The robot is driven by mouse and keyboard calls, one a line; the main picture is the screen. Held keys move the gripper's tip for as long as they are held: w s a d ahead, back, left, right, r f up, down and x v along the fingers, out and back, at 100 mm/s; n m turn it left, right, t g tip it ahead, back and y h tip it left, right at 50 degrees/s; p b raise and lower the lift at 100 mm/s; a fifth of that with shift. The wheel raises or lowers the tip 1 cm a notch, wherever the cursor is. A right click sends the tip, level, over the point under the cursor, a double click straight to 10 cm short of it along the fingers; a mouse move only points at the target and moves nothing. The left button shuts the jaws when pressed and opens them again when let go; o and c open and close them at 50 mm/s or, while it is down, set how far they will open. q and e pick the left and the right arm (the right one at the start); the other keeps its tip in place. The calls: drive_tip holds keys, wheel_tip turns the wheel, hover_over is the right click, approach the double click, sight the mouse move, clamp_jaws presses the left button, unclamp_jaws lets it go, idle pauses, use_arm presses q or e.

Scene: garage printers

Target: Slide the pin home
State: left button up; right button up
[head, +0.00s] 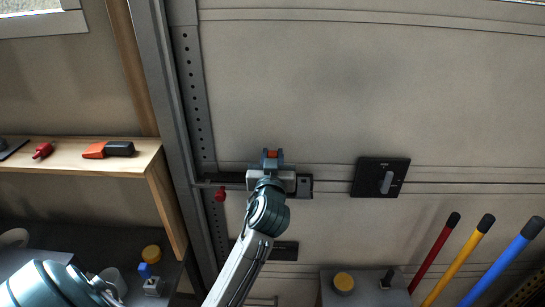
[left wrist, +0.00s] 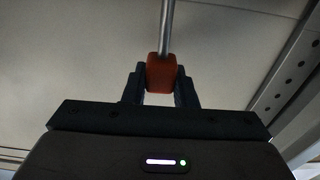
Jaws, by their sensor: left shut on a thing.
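My left gripper (head: 271,158) is up against the garage door, at the slide latch. In the left wrist view, its two dark fingers (left wrist: 160,78) are shut on an orange knob (left wrist: 160,73). A grey metal rod, the pin (left wrist: 167,28), runs out from the knob to the top of that view. In the head view the orange knob (head: 272,154) shows between the fingertips. The dark latch body (head: 305,186) is partly hidden behind my wrist. A thin rod end (head: 205,184) reaches left towards the door track. My right gripper is not in view.
The perforated track (head: 197,105) stands left of the latch. A red ball (head: 220,195) hangs under the rod end. A black handle plate (head: 381,177) is on the door at right. A wooden shelf (head: 80,152) stands left; coloured poles (head: 463,258) stand lower right.

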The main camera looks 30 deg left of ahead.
use_arm(q)
drive_tip(key=shift+f+b, duration=0.8)
drive_tip(key=shift+f, duration=0.1)
drive_tip(key=shift+f+b, duration=1.1)
drive_tip(key=shift+f, duration=0.15)
drive_tip(key=o, duration=1)
drive_tip(key=shift+o, duration=0.2)
drive_tip(key=b+v, duration=0.3)
drive_tip(key=v, duration=0.7)
drive_tip(key=shift+s+d, duration=0.3)
